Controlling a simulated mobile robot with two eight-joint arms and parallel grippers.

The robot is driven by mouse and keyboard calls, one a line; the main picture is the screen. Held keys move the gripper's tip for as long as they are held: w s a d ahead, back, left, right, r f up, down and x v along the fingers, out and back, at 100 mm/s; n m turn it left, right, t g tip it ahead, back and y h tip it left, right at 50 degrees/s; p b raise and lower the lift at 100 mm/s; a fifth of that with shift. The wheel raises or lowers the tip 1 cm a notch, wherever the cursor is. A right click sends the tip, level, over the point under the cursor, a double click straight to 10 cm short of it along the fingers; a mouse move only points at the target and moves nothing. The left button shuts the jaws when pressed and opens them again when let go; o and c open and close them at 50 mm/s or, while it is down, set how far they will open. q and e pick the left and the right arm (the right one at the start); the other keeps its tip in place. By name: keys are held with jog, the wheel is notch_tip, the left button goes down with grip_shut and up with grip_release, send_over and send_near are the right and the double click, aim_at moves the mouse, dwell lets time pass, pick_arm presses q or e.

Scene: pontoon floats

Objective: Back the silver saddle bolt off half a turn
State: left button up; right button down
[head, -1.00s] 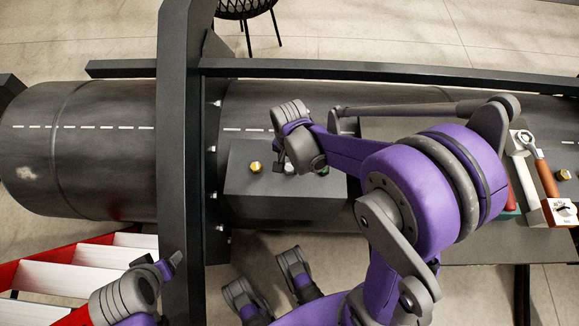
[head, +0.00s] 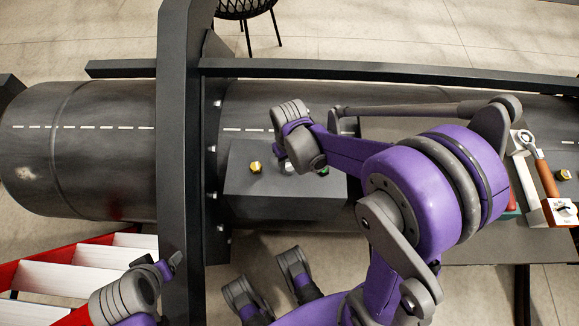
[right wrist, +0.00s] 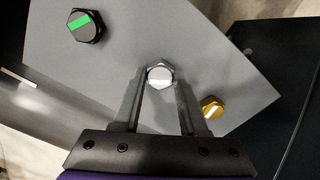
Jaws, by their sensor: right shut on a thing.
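The silver saddle bolt (right wrist: 159,73) is a hex head with a pale stripe, on the flat top of a dark grey saddle block (head: 245,190). In the right wrist view my right gripper (right wrist: 160,80) has one finger on each side of the head, shut on it. A black bolt with a green stripe (right wrist: 86,26) is on the other side. My left gripper (head: 171,265) is low at left; its opening is unclear.
The saddle block sits against a big dark pipe (head: 110,170) and a flanged upright frame (head: 180,130). A bench (head: 480,235) at right carries a wooden-handled tool (head: 547,178). A red-and-white ladder-like structure (head: 90,265) is at lower left.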

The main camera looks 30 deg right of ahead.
aim_at(289, 167)
jog(key=shift+n, duration=1.2)
jog(key=n, duration=0.5)
jog(key=c, duration=0.6)
grip_release()
jog(key=shift+o, duration=0.2)
notch_tip(289, 167, up, 6)
jog(key=p, duration=0.4)
jog(key=shift+r, duration=0.15)
